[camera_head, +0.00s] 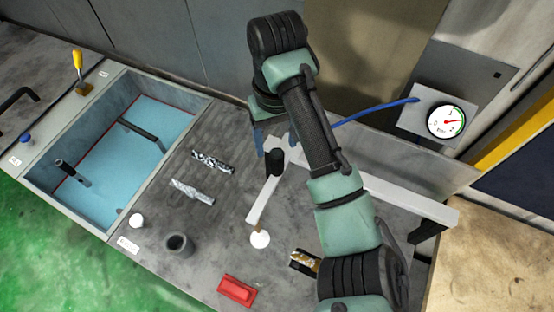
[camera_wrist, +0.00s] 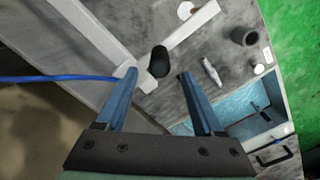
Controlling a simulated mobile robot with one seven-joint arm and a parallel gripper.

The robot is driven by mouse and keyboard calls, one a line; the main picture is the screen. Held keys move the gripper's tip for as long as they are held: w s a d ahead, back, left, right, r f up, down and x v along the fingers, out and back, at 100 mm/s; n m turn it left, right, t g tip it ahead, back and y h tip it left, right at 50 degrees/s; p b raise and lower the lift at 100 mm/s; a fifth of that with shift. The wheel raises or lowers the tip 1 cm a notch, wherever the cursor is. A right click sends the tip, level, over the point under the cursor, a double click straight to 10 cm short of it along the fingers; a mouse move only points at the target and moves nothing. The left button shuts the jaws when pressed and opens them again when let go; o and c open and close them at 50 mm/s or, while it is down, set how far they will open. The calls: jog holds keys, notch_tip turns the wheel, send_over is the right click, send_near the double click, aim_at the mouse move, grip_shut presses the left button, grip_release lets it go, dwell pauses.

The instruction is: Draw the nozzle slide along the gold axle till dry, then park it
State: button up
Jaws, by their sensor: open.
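The nozzle slide (camera_head: 265,200) is a white arm with an upright black knob (camera_head: 275,162). It sits at the left end of a long white rail (camera_head: 400,192); its small brass tip points toward the bench front. The knob also shows in the wrist view (camera_wrist: 158,62). My gripper (camera_wrist: 158,74) is open, its two blue fingers either side of the knob in that picture; I cannot tell whether they touch it. In the head view my arm partly hides the gripper. The gold axle (camera_head: 303,258) lies in a dark holder at the bench front, beside my arm, partly hidden.
A blue tank (camera_head: 120,150) is at left. Two silvery shafts (camera_head: 213,162) (camera_head: 192,191), a grey cup (camera_head: 178,245), a white disc (camera_head: 260,239) and a red block (camera_head: 237,290) are on the bench. A blue hose (camera_head: 375,112) runs behind my arm toward a gauge (camera_head: 446,121).

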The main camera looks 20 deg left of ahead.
aim_at(277, 164)
notch_tip(277, 164, down, 9)
jog(key=shift+f+p, duration=0.15)
jog(key=shift+p, duration=0.35)
grip_shut()
jog(key=shift+w, duration=0.1)
dwell(1.1)
